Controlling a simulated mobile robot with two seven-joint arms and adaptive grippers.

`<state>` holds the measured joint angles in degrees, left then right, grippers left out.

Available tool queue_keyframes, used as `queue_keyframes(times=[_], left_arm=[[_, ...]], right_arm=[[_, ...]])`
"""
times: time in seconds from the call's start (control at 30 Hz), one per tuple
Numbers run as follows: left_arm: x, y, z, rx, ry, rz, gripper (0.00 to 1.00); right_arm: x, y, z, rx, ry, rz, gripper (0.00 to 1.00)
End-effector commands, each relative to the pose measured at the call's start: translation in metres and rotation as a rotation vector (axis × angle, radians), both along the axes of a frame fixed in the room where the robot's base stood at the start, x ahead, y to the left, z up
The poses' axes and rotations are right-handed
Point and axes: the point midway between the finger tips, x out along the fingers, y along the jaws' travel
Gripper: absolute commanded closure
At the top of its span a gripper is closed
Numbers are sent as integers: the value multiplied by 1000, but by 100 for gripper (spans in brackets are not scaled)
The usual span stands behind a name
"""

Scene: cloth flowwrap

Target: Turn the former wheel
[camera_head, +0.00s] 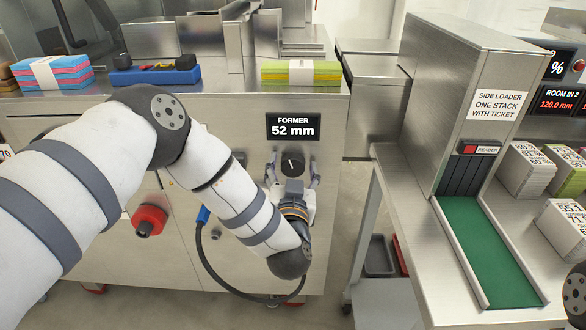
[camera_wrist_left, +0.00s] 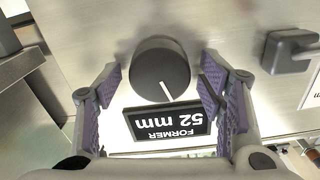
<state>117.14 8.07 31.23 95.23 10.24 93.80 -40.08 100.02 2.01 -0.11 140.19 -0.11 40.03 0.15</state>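The former wheel is a dark round knob (camera_head: 292,163) with a white pointer line, on the metal machine front just below the "FORMER 52 mm" display (camera_head: 293,127). In the left wrist view the knob (camera_wrist_left: 160,68) fills the upper middle, and the display (camera_wrist_left: 157,121) appears upside down below it. My left gripper (camera_head: 293,172) is open in front of the knob. In the wrist view its purple-padded fingers (camera_wrist_left: 160,85) stand on either side of the knob, with visible gaps, so they do not appear to touch it. My right gripper is not in view.
A red knob (camera_head: 150,220) sticks out of the machine front at left. A dark cable hangs below my left arm. Cloth stacks (camera_head: 300,73) lie on the machine top. The side loader (camera_head: 465,100) with a green chute (camera_head: 495,255) stands at right. A dark handle (camera_wrist_left: 290,48) is beside the knob.

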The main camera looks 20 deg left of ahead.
Motion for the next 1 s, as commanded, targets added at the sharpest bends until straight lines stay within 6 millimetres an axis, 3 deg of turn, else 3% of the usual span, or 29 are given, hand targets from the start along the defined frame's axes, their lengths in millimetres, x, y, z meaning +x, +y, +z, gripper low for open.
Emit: queue_keyframes(times=[0.03, 0.17, 0.57, 1.0], left_arm=[[0, 0, 0, 0, 0, 0, 55], [0, 0, 0, 0, 0, 0, 82], [-1, 0, 0, -63, -17, 0, 82], [-1, 1, 0, -414, -118, 1, 82]], right_arm=[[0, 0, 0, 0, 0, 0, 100], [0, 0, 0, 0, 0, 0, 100], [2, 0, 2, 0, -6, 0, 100], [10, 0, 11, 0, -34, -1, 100]])
